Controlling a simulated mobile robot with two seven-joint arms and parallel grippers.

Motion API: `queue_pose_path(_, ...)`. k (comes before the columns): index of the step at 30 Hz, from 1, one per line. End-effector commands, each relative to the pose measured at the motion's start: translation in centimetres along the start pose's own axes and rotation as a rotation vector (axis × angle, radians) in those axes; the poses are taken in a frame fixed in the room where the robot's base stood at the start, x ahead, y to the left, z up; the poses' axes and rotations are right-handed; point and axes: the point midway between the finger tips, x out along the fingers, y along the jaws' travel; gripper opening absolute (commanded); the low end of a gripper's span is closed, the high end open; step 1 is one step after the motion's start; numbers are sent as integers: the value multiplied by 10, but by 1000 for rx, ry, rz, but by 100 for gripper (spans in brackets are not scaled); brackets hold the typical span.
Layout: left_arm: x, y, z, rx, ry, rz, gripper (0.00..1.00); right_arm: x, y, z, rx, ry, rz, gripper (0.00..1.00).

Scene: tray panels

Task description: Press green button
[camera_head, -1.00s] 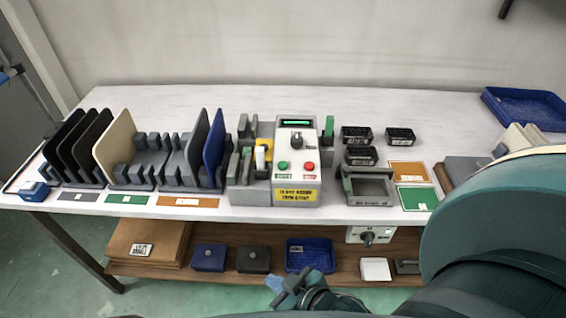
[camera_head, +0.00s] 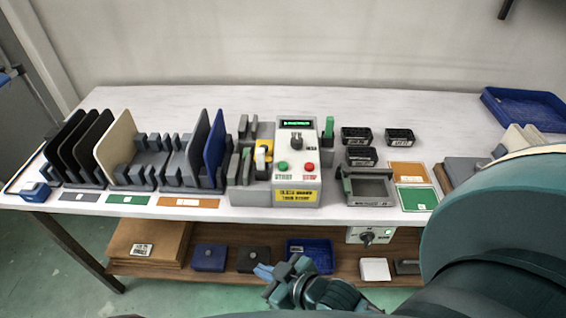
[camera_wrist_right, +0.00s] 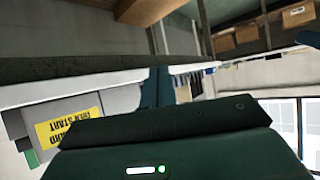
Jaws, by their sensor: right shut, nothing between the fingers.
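The green button (camera_head: 283,166) is on the sloped front of the grey-and-white control box (camera_head: 297,145), left of a red button (camera_head: 309,167). A dark knob (camera_head: 296,140) and a lit display (camera_head: 296,123) are above them. My right gripper (camera_head: 265,271) is shut and empty, in front of the table and below the box, well apart from the button. In the right wrist view its blue fingers (camera_wrist_right: 155,86) point past the table edge, and the yellow label (camera_wrist_right: 70,128) of the box shows at left. The button is not visible there. My left gripper is not in view.
Upright panels in racks (camera_head: 150,150) stand left of the box. Small black trays (camera_head: 360,156) and a grey frame (camera_head: 369,186) stand right of it. A blue tray (camera_head: 525,108) is at the far right. The lower shelf (camera_head: 230,277) is near my gripper.

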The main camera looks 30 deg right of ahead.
Motion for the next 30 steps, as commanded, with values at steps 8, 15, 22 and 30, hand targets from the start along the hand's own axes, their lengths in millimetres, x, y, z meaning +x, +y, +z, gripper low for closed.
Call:
queue_pose_path(8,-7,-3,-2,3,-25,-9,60,26,21,-88,-343,61,-202,0)
queue_pose_path(15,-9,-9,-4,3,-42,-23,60,23,70,-148,-644,26,-300,0)
queue_pose_path(22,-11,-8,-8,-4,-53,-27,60,-4,140,-205,-863,-52,-318,0)
queue_pose_path(30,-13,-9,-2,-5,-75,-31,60,-39,194,-244,-960,-107,-303,0)
